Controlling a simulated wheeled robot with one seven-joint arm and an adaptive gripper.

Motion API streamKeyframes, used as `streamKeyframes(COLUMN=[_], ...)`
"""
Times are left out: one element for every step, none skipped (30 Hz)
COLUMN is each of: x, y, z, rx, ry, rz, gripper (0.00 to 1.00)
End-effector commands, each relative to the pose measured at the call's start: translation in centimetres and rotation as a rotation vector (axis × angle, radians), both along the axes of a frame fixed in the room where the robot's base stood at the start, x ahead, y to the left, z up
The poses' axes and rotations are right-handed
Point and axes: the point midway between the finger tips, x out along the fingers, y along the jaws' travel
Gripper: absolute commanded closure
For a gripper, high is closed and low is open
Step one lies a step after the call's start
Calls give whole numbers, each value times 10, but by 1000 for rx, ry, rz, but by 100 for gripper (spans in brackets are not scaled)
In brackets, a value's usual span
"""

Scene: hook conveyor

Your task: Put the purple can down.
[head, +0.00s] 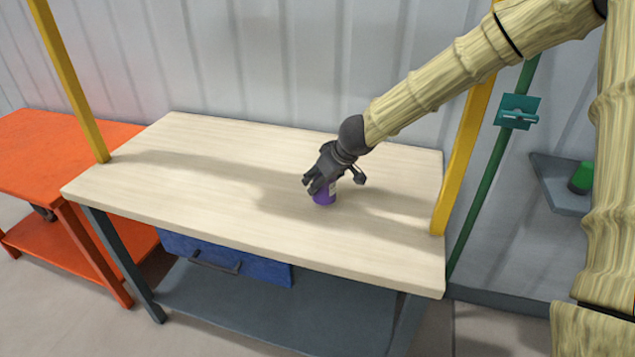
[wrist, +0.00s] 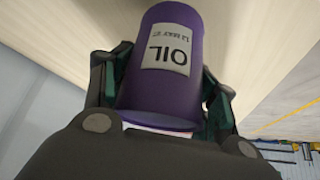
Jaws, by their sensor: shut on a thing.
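The purple can (head: 324,197) is at my gripper (head: 318,186), over the right part of the light wooden tabletop (head: 200,165). In the wrist view the purple can (wrist: 167,85) shows a white label reading "OIL" with smaller text below it. My gripper's dark fingers (wrist: 160,92) are shut on the can from both sides. In the head view the gripper hides the can's upper part. The can's lower end is at or very close to the tabletop; I cannot tell whether it touches.
The tabletop around the can is bare. Yellow posts (head: 70,80) rise at its left and right (head: 465,150). A blue drawer (head: 225,258) hangs under it. An orange table (head: 60,150) stands at the left. A grey shelf (head: 560,190) with a green object (head: 581,178) is at the right.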

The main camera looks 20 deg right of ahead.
Motion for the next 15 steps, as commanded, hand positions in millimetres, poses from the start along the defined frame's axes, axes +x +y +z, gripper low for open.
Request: streamKeyframes(x=[6,9,11,12,13,15,16,17,19,21,23,24,23,23,23], y=[1,1,1,1,2,2,2,2,2,2,3,3,3,3,3], z=[1,1,0,0,0,0,0,0,-1,-1,-1,-8,-15,-19,-25], rx=[1,0,0,1,1,1,1,0,0,0,0,1,1,1,1], ry=[-1,-1,0,0,-1,-1,-1,-1,-1,-1,0,2,1,1,1], rz=[-2,0,0,-1,-1,-1,-1,-1,-1,-1,0,-1,0,0,0], gripper=[76,76,76,76,76,76,76,76,76,76,76,76,76,76,76])
